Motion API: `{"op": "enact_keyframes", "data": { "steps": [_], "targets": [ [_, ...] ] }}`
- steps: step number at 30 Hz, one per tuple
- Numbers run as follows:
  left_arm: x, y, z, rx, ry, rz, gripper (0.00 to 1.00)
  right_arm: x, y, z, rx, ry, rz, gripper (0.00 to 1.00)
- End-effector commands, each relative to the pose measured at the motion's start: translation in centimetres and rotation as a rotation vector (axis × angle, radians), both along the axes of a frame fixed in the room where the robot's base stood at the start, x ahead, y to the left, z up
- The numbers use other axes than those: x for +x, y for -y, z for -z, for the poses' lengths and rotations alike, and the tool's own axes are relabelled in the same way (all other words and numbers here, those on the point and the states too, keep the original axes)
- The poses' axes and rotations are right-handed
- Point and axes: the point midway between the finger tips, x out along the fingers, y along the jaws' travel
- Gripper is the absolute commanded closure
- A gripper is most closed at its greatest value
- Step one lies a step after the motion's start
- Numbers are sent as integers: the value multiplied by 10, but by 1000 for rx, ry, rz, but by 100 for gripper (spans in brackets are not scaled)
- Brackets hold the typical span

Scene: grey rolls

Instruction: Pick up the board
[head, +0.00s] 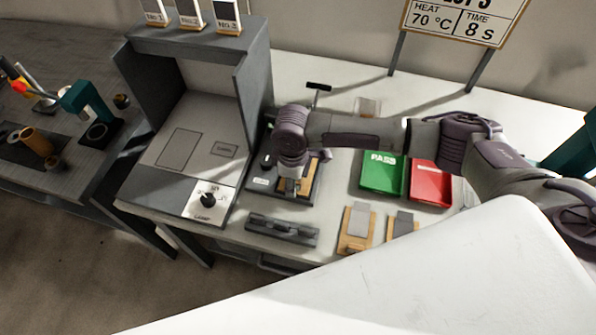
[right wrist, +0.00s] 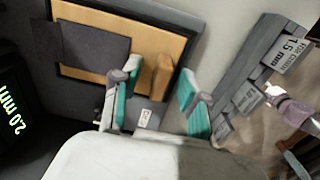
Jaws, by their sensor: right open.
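My right gripper (head: 293,187) points down over a tan board (head: 312,182) in a dark holder (head: 262,184) on the white table. In the right wrist view, the board (right wrist: 178,48) has a dark grey sheet or pad (right wrist: 95,52) on it. The right gripper (right wrist: 160,84) is open there, its teal-padded fingers on either side of a tan block (right wrist: 162,77) at the board's edge. I cannot tell if the fingers touch the block. In the head view my arm hides part of the board. My left gripper is not in view.
Two more tan boards with grey pads, one (head: 355,228) and another (head: 402,225), lie in front. A green PASS tray (head: 383,173) and red tray (head: 431,184) are right. A dark slotted rack (head: 282,230) is at the front edge. A grey lamp booth (head: 190,150) stands left.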

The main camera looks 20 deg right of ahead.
Motion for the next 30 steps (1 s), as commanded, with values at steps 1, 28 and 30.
{"op": "enact_keyframes", "data": {
  "steps": [1, 28, 30],
  "targets": [
    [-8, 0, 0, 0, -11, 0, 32, 0, 0, 1, 1, 1, -1, 56],
    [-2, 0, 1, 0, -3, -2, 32, 1, 0, -2, 2, 1, 0, 100],
    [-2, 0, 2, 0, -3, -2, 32, 1, 0, -7, 2, 1, 1, 100]
  ]
}}
